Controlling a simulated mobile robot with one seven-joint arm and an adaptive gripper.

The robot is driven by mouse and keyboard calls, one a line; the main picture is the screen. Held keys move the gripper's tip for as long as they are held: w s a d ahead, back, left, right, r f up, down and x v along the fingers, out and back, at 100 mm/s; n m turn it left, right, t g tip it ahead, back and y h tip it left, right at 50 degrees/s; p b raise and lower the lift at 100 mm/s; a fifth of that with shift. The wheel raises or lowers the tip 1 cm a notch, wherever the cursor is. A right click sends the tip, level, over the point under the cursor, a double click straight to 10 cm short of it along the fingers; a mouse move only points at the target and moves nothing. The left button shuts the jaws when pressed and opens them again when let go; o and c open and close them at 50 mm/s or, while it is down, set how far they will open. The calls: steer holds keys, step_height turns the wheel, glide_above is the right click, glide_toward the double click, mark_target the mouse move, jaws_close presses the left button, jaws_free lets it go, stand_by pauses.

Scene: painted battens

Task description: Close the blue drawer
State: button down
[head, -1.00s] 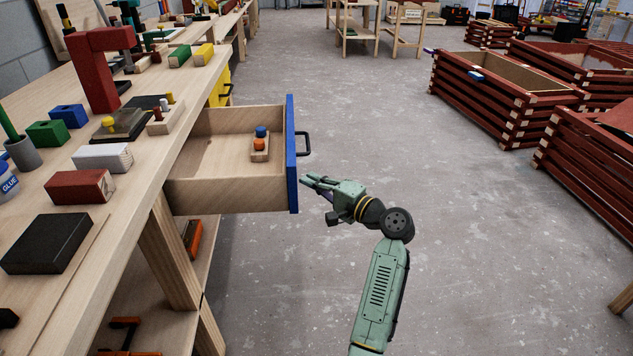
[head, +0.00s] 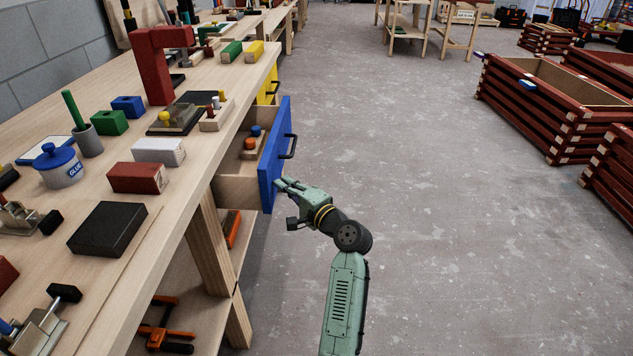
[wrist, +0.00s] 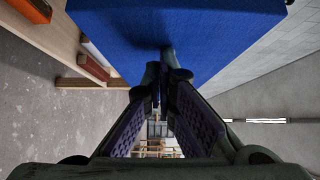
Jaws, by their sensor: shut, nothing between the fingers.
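The blue drawer (head: 270,160) stands partly open, sticking out a short way from the workbench. Its blue front has a black handle (head: 288,146). A small wooden block with an orange and a blue peg (head: 253,142) lies inside. My gripper (head: 279,184) is shut and empty, with its fingertips at the lower near part of the drawer front; they appear to touch it. In the wrist view the blue front (wrist: 175,35) fills the top, right at the closed fingertips (wrist: 160,62).
The workbench top (head: 185,215) holds a red clamp-shaped piece (head: 158,65), a glue pot (head: 58,165), a black block (head: 108,229) and several coloured blocks. A yellow drawer (head: 270,85) is beyond the blue one. Stacked red batten crates (head: 545,110) stand at right. The floor between is clear.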

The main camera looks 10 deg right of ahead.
mark_target(236, 184)
steer(key=w+a, duration=0.1)
steer(key=a, duration=0.3)
steer(key=w+a+p, duration=0.1)
steer(key=a, duration=0.3)
steer(key=w+a+p, duration=0.1)
steer(key=a, duration=0.3)
steer(key=shift+w+a, duration=0.1)
steer(key=shift+w, duration=0.1)
steer(key=shift+a, duration=0.1)
